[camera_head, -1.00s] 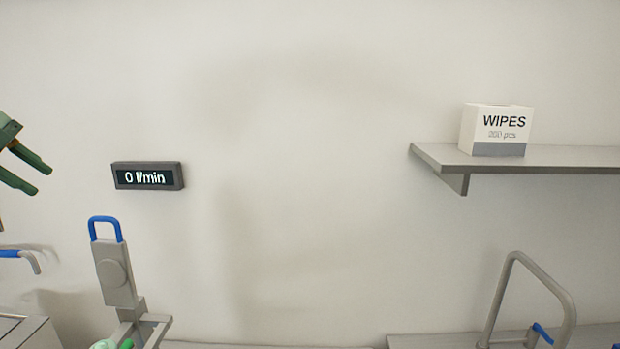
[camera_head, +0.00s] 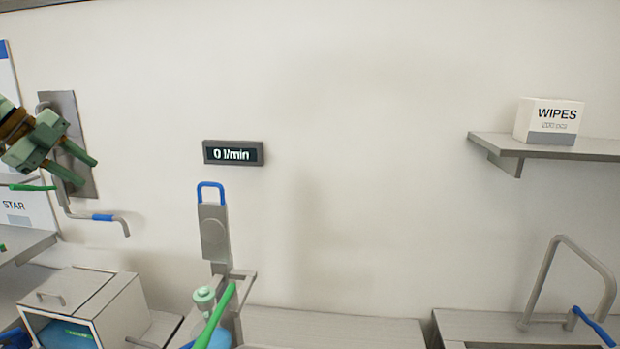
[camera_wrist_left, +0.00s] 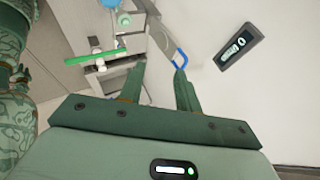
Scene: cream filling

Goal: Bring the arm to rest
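My left gripper (camera_head: 84,166) is at the left of the head view, raised in front of the wall and a grey wall plate (camera_head: 84,122) with a bent pipe. Its two green fingers are spread apart with nothing between them. The left wrist view also shows the fingers (camera_wrist_left: 158,88) apart and empty. My right gripper is not in view.
A display reading 0 l/min (camera_head: 233,153) hangs on the wall. Below stand a grey device with a blue loop handle (camera_head: 213,225) and an open-fronted metal box (camera_head: 120,305). A shelf (camera_head: 550,147) holds a wipes box (camera_head: 548,121). A sink tap (camera_head: 600,270) stands right.

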